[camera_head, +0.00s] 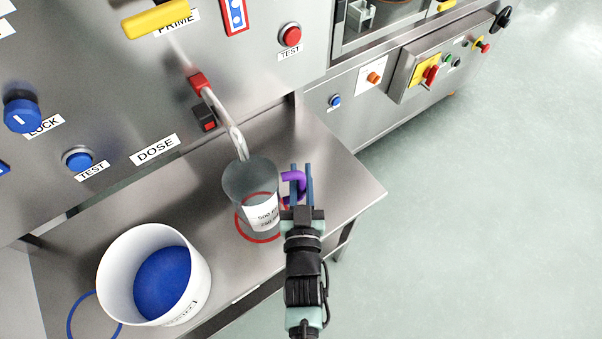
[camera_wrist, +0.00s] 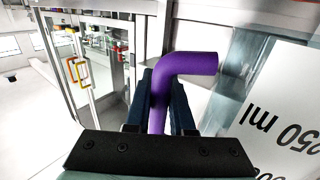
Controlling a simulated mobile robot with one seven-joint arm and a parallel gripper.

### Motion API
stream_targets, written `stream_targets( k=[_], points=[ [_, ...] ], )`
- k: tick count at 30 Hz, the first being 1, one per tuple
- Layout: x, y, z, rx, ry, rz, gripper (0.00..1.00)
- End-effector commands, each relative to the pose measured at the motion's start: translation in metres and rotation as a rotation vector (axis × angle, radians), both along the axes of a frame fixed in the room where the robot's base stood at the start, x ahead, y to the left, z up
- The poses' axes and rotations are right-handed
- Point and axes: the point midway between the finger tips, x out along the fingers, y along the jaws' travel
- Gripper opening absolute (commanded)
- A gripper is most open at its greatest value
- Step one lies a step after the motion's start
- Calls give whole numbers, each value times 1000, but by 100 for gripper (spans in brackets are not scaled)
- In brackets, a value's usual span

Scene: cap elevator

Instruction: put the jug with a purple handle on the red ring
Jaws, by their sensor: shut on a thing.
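A clear jug (camera_head: 250,185) with a purple handle (camera_head: 296,177) and a white volume label stands over the red ring (camera_head: 264,239) on the steel table, below a metal spout. The ring shows around and through the jug's lower part. I cannot tell whether the jug's base touches the table. My gripper (camera_head: 301,180) is at the jug's right side, shut on the purple handle. In the wrist view the handle (camera_wrist: 187,68) passes between the two dark fingers (camera_wrist: 160,105), and the jug's clear wall and label (camera_wrist: 285,110) are at the right.
A white bucket (camera_head: 197,278) with blue contents stands at the left, near a blue ring (camera_head: 77,318). The spout (camera_head: 236,138) comes down to the jug's rim. A panel with buttons (camera_head: 78,159) rises behind. The table's right corner (camera_head: 355,192) is bare.

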Motion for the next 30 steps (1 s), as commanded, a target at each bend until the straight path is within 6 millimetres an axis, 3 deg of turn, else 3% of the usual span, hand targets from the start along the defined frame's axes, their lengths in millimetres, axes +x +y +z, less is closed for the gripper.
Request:
stream_targets(
  k=[12,13,18,26,30],
  points=[
    [-1,0,-14,0,6,0,0],
    [-1,0,-15,-1,9,0,23],
    [-2,0,-16,-1,12,0,51],
    [-2,0,-17,-2,14,0,51],
    [-2,0,-7,-1,15,0,51]
  ],
)
